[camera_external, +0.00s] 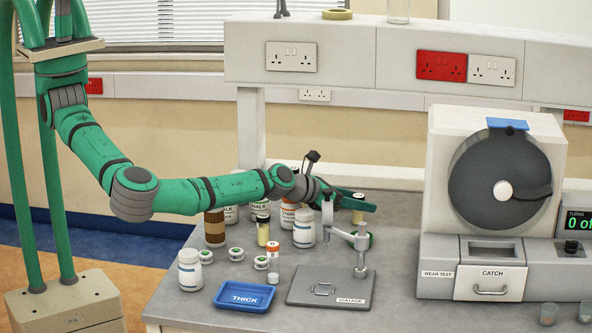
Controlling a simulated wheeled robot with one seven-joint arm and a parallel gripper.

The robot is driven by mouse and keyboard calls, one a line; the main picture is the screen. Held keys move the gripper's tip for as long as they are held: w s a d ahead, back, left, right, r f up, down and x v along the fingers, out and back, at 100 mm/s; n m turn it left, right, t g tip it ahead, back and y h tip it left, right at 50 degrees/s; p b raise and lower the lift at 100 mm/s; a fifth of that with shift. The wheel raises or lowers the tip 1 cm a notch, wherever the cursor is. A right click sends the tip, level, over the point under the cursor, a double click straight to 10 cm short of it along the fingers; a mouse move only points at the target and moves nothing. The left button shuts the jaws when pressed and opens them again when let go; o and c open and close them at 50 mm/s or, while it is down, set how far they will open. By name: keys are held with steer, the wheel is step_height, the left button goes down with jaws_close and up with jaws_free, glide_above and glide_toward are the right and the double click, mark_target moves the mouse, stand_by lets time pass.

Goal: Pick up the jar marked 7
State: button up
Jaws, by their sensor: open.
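No 7 is readable on any jar, so I cannot tell which one is marked 7. A white jar (190,271) stands at the table's left front. Small round white tubs with green marks stand near it, one at the left (206,257), one in the middle (236,254) and one at the right (261,263). A brown jar (214,228), a yellow-filled jar (263,231) and another white jar (304,229) stand behind. My gripper (362,202) is open above the back of the table, right of these jars. My arm and gripper partly hide the containers behind them.
The wear test machine (440,250) with a CATCH drawer (490,284) fills the right. Bare table lies between gauge and machine.

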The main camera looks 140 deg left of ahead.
steer(key=c, duration=1.1)
steer(key=shift+r, duration=0.15)
